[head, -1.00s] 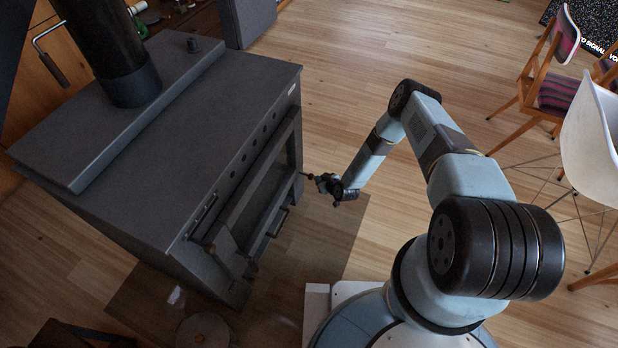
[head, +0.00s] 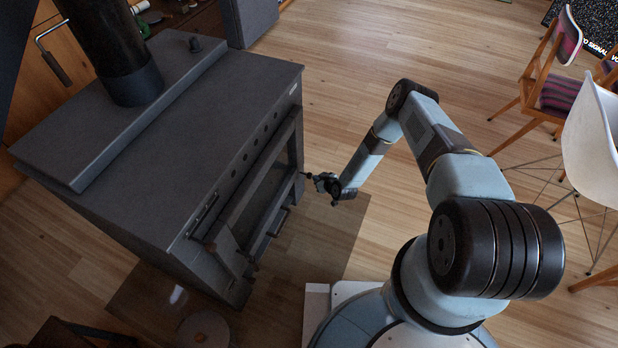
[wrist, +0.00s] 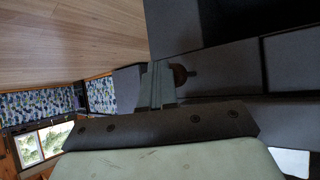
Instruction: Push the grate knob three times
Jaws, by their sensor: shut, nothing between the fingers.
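The dark stove (head: 230,100) fills the left of the head view. The grate knob (head: 306,174) is a small dark knob on a short stem at the stove's front right side. In the wrist view it is a round brownish knob (wrist: 180,75), right beside the fingertips. My gripper (head: 318,179) is at the knob, with its tips pointing toward the stove. In the wrist view my gripper (wrist: 158,75) is shut and holds nothing. The fingers partly overlap the knob's left edge, and I cannot tell whether they touch it.
A handle rail (head: 203,215) and a door handle (head: 279,221) stand out from the stove front. A dark floor plate (head: 335,245) lies before the stove. Chairs (head: 590,130) stand at the far right. The wooden floor (head: 340,70) behind my arm is clear.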

